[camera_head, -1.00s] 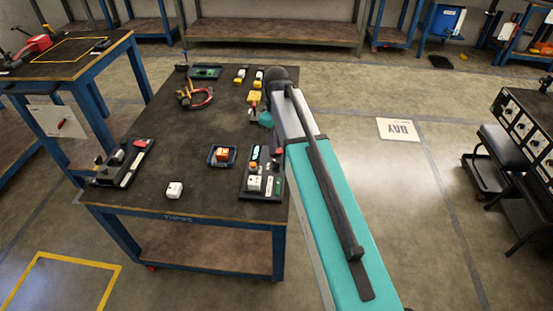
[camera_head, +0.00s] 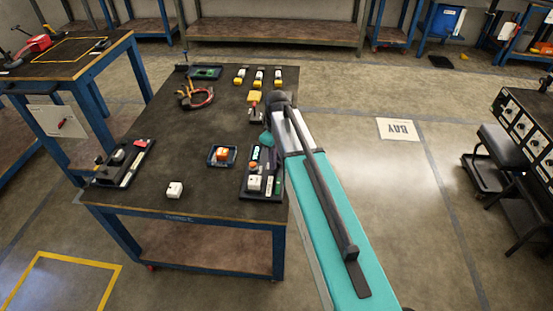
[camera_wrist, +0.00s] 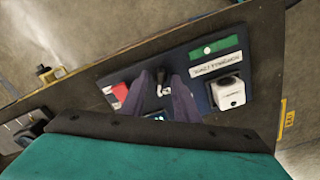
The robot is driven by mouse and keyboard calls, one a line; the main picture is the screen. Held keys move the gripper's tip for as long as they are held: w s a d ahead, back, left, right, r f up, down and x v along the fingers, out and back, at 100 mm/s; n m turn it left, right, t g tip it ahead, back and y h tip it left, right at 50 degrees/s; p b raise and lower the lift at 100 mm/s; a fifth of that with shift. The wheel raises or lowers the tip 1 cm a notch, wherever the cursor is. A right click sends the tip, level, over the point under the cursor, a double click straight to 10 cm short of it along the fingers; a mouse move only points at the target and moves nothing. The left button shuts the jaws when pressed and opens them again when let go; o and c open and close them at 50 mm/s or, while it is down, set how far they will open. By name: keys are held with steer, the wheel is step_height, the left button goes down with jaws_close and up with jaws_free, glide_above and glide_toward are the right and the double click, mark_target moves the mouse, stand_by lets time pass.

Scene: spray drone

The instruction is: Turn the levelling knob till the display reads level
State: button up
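A dark panel (camera_head: 262,195) lies at the front right of the bench. It bears a white block (camera_head: 254,183) and an orange-topped piece (camera_head: 252,165). I cannot make out which part is the levelling knob or any reading.
A small blue tray with an orange block (camera_head: 222,153) sits left of the panel. A loose white block (camera_head: 175,189) lies near the front edge. Another panel (camera_head: 125,165) is at the left.

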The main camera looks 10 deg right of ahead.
jaws_close()
steer(key=shift+r+m+p, duration=0.1)
steer(key=shift+m+p, duration=0.2)
steer(key=shift+m, duration=0.1)
steer(key=shift+m+p, duration=0.45)
steer(key=shift+m, duration=0.35)
steer(key=shift+m+p, duration=0.6)
steer(key=shift+m, duration=1.1)
jaws_free()
